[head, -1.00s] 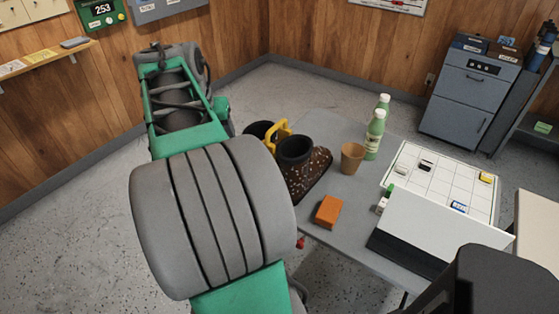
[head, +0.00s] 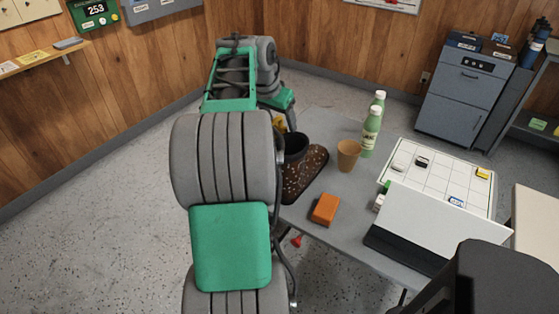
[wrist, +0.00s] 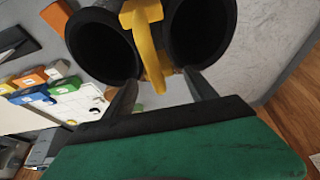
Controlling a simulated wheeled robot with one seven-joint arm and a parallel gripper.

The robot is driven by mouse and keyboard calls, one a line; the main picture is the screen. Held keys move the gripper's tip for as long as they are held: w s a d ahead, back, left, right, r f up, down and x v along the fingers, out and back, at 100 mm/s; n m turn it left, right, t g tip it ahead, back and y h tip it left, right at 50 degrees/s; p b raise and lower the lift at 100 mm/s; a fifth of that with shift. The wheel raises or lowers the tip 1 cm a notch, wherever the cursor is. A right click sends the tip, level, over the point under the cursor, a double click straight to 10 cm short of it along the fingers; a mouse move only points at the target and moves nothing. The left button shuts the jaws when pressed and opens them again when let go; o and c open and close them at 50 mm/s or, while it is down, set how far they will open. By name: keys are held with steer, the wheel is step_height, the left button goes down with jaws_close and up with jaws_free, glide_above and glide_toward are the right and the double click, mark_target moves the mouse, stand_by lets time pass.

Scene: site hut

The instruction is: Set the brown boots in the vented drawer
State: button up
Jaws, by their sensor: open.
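The brown boots (head: 310,172) stand on the grey table, speckled with pale spots, their dark openings facing up. In the wrist view, the two boot tops (wrist: 100,45) sit side by side with a yellow clip (wrist: 146,40) between them. My gripper (wrist: 163,92) is open, its two fingers apart on either side of the clip's lower end. I cannot tell whether they touch it. In the head view, my arm hides part of the boots and most of the clip. A grey cabinet (head: 462,110) with a handled front stands closed at the back right; I cannot make out vents.
On the table (head: 335,215) are an orange block (head: 325,209), a tan cup (head: 348,155), two green bottles (head: 370,132), a white gridded board (head: 440,172) with small blocks, and a white-and-black slanted panel (head: 436,226). Open floor lies left of the table.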

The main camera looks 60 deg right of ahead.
jaws_close()
stand_by(0.5)
steer(key=shift+r, duration=0.2)
stand_by(0.3)
